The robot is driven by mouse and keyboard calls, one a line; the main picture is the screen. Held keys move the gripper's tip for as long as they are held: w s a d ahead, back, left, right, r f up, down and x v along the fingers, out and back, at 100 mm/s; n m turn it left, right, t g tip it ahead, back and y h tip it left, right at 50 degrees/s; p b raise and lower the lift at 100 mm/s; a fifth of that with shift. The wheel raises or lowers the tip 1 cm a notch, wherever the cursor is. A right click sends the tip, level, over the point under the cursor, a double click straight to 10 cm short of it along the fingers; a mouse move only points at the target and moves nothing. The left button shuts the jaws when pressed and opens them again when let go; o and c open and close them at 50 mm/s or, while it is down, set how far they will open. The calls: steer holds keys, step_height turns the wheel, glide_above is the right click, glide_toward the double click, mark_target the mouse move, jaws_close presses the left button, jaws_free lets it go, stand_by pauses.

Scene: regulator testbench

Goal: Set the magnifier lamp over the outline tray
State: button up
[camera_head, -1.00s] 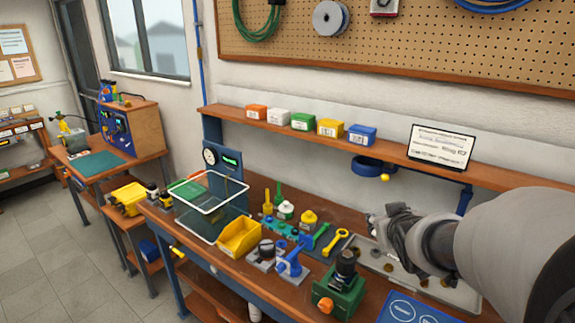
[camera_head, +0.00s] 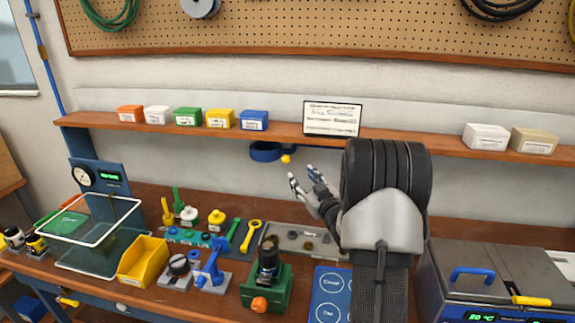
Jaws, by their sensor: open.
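The magnifier lamp appears as a dark blue ring (camera_head: 265,152) with a yellow knob (camera_head: 286,159), just under the wall shelf. The rest of its arm is hidden behind my own arm. A shallow grey tray (camera_head: 283,229) with small dark round shapes, seemingly the outline tray, lies on the bench below and slightly right of the ring; its right end is hidden by my arm. My gripper (camera_head: 306,178) is open and empty, with its fingers pointing up and left. In the picture it is just right of and below the yellow knob, apart from it.
A green fixture with a dark cylinder (camera_head: 268,265) stands in front of the tray, beside a blue panel with white circles (camera_head: 330,290). A yellow bin (camera_head: 143,261), a clear tank (camera_head: 95,240) and tools fill the left. A lidded steel bath (camera_head: 500,275) stands right.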

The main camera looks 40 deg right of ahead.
mark_target(287, 162)
steer(key=b+x, duration=0.1)
steer(key=x, duration=1)
steer(key=shift+w, duration=0.4)
jaws_close()
